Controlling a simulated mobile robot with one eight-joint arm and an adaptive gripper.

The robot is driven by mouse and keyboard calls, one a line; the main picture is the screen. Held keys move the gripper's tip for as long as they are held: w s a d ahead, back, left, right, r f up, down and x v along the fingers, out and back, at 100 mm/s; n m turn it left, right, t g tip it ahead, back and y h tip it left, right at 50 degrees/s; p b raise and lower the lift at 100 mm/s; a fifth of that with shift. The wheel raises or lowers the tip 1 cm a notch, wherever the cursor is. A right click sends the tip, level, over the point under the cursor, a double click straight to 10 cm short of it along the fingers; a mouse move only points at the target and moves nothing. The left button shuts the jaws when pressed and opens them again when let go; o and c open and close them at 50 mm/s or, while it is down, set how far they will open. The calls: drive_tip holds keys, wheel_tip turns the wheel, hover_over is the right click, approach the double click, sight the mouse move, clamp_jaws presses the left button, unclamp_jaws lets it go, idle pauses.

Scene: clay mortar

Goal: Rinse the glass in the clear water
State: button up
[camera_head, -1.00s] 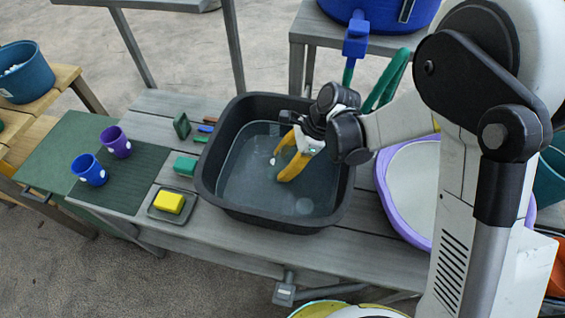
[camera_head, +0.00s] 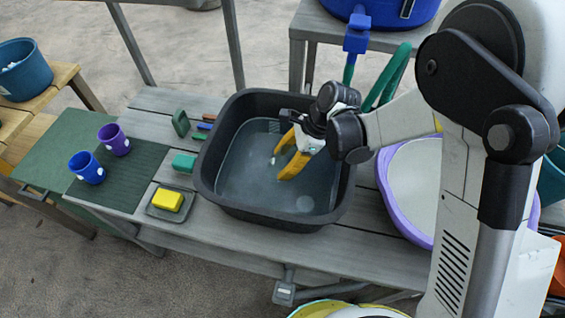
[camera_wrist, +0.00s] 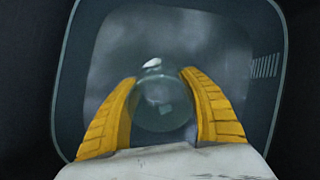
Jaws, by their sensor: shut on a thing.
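My gripper (camera_head: 279,164) reaches down into a dark rectangular tub (camera_head: 207,168) of grey, cloudy-looking water. In the wrist view my gripper (camera_wrist: 165,84) has its yellow fingers on either side of a clear round glass (camera_wrist: 162,112), shut on it. A small white patch shows at the far edge of the glass. In the head view the glass is hard to make out; only a pale spot shows by the fingertips. How deep the glass sits in the water cannot be told.
Left of the tub are a green block (camera_head: 184,162), a yellow sponge (camera_head: 167,200) on a tray, and blue (camera_head: 86,168) and purple (camera_head: 114,139) cups on a green mat. A purple-rimmed basin (camera_head: 437,235) stands right, partly behind my arm. A blue container with a tap (camera_head: 356,35) stands behind.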

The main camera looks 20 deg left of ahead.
drive_tip(key=shift+s+a, duration=0.1)
drive_tip(key=shift+s+a, duration=0.3)
drive_tip(key=shift+a, duration=0.05)
drive_tip(key=shift+w+d, duration=0.8)
drive_tip(key=shift+d, duration=0.15)
drive_tip(key=shift+s+a+b, duration=0.4)
drive_tip(key=shift+s+a, duration=0.4)
drive_tip(key=shift+a, duration=0.2)
drive_tip(key=shift+w+d, duration=0.85)
drive_tip(key=shift+d, duration=0.15)
drive_tip(key=shift+s+a, duration=0.85)
drive_tip(key=shift+a, duration=0.1)
drive_tip(key=shift+w+d+b, duration=0.35)
drive_tip(key=shift+w+d, duration=0.1)
drive_tip(key=shift+d, duration=0.05)
drive_tip(key=shift+r, duration=0.1)
